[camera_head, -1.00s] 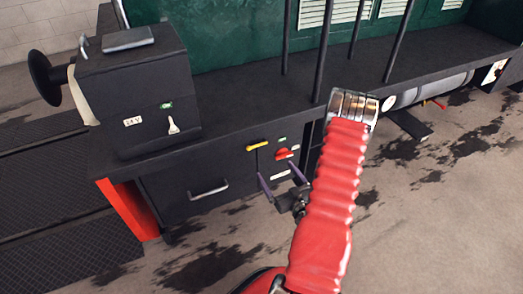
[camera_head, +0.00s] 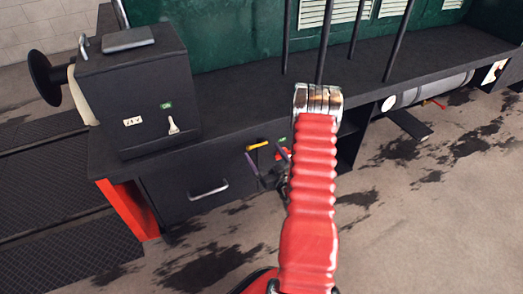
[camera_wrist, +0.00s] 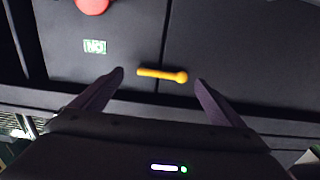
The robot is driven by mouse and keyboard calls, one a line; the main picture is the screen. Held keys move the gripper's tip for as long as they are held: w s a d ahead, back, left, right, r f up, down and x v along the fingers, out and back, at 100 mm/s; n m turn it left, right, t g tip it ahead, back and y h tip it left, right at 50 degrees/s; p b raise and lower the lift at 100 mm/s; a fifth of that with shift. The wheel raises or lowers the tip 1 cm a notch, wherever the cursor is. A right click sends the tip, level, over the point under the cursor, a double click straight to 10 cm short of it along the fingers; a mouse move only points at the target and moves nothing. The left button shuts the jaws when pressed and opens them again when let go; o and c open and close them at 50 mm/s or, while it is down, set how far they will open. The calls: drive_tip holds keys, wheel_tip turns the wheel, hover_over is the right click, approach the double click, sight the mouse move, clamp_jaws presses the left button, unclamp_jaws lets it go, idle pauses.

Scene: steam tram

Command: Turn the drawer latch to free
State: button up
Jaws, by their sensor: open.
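The yellow drawer latch (camera_head: 257,145) is a small bar with a round end on the dark panel, at the upper right of the drawer front (camera_head: 180,190). In the wrist view the latch (camera_wrist: 162,74) lies nearly level across the seam between two dark panels. My gripper (camera_head: 267,160) is in front of it with jaws open. In the wrist view its two purple fingers (camera_wrist: 159,77) stand either side of the latch, with gaps at both ends and nothing held. In the head view my arm hides part of the panel.
A red knob (camera_wrist: 92,4) and a small white-green label (camera_wrist: 94,46) are beside the latch. The drawer has a metal handle (camera_head: 208,190). A black box with a switch (camera_head: 173,125) stands on the deck above. Open stained floor (camera_head: 215,265) lies in front.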

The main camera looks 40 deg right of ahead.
sight(258, 145)
drive_tip(key=shift+x, duration=1.35)
drive_tip(key=shift+c, duration=0.3)
drive_tip(key=shift+d, duration=0.2)
drive_tip(key=c, duration=1.4)
